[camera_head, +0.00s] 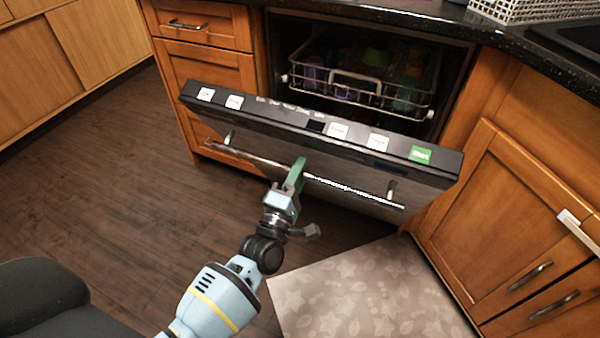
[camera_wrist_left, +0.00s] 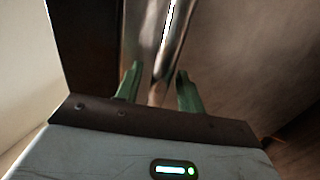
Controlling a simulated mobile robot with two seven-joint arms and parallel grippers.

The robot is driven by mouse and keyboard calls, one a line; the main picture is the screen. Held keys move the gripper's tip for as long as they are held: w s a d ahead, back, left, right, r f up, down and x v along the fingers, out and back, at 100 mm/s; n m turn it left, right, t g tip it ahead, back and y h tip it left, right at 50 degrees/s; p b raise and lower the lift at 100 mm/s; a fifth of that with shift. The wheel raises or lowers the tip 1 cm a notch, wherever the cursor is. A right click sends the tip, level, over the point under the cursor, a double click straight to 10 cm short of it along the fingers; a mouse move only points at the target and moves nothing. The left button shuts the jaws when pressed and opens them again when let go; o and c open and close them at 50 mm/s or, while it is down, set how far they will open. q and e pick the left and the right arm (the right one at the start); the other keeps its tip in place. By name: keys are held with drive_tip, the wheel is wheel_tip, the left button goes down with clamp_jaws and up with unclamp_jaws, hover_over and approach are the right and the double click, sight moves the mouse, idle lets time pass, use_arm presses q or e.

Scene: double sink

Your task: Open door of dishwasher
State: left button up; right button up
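The dishwasher door (camera_head: 330,172) is partly open and tilted outward, with its dark control strip (camera_head: 300,116) along the top edge. A metal bar handle (camera_head: 350,190) runs across its front; it also shows in the left wrist view (camera_wrist_left: 172,40). My left gripper (camera_head: 298,172) is at the middle of the handle. In the left wrist view its two green fingers (camera_wrist_left: 160,82) stand apart, one on each side of the bar. A gap shows beside the left finger; contact at the right finger is unclear. My right gripper is not in view.
Inside the dishwasher, a rack (camera_head: 350,85) holds several coloured cups. Wooden cabinets (camera_head: 515,210) flank it under a black countertop (camera_head: 400,15). A patterned mat (camera_head: 365,295) lies in front. Dark wooden floor (camera_head: 90,180) is clear at left. A white bar-like object (camera_head: 580,234) is at the right edge.

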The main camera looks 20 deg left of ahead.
use_arm(q)
drive_tip(key=shift+w, duration=0.15)
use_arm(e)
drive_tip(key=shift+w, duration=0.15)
use_arm(q)
drive_tip(key=shift+c, duration=0.7)
clamp_jaws()
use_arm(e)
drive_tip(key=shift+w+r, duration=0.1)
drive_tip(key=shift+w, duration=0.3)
use_arm(q)
drive_tip(key=shift+f, duration=0.1)
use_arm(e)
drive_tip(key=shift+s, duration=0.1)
